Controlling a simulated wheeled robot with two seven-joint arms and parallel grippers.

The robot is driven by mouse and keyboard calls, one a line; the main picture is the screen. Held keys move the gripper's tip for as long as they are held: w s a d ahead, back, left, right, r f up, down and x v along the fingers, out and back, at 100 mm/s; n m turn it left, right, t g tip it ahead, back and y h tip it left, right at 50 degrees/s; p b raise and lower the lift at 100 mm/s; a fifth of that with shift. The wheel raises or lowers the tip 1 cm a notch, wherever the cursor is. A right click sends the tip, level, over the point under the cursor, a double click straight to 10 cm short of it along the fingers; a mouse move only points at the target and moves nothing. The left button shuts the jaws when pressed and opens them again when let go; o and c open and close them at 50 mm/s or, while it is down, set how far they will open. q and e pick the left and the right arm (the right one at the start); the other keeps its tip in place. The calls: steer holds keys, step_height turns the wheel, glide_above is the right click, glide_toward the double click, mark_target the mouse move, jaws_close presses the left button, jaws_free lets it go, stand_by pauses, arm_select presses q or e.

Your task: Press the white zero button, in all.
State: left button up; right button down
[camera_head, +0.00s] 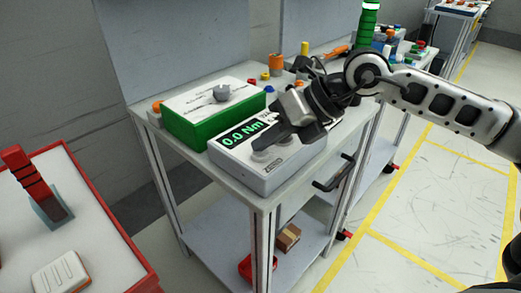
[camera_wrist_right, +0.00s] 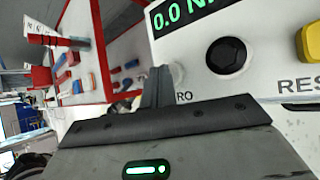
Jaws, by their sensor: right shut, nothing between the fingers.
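The torque tester (camera_head: 268,182) is a pale grey box on the cart, with a green "0.0 Nm" readout (camera_head: 241,134). The readout also shows at the top of the right wrist view (camera_wrist_right: 180,15). My right gripper (camera_head: 259,143) is shut and empty, its fingers over the tester's face. In the right wrist view the finger tips (camera_wrist_right: 158,72) stand beside the white zero button (camera_wrist_right: 178,73), above the letters "RO", and partly cover it. I cannot tell whether they touch it. My left gripper is not in view.
A black round knob (camera_wrist_right: 226,55) and a yellow button (camera_wrist_right: 309,42) are on the same face. A green box with a white top (camera_head: 190,130) stands left of the tester. A red-edged table (camera_head: 100,225) is at the left front, with floor between.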

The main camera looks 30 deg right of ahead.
mark_target(267, 153)
steer(key=shift+f, duration=0.1)
stand_by(0.3)
steer(key=shift+r+p, duration=0.3)
steer(key=shift+r, duration=0.05)
steer(key=shift+r+p, duration=0.3)
steer(key=shift+r, duration=0.3)
step_height(267, 153, up, 5)
steer(key=p, duration=0.3)
steer(key=shift+p, duration=0.4)
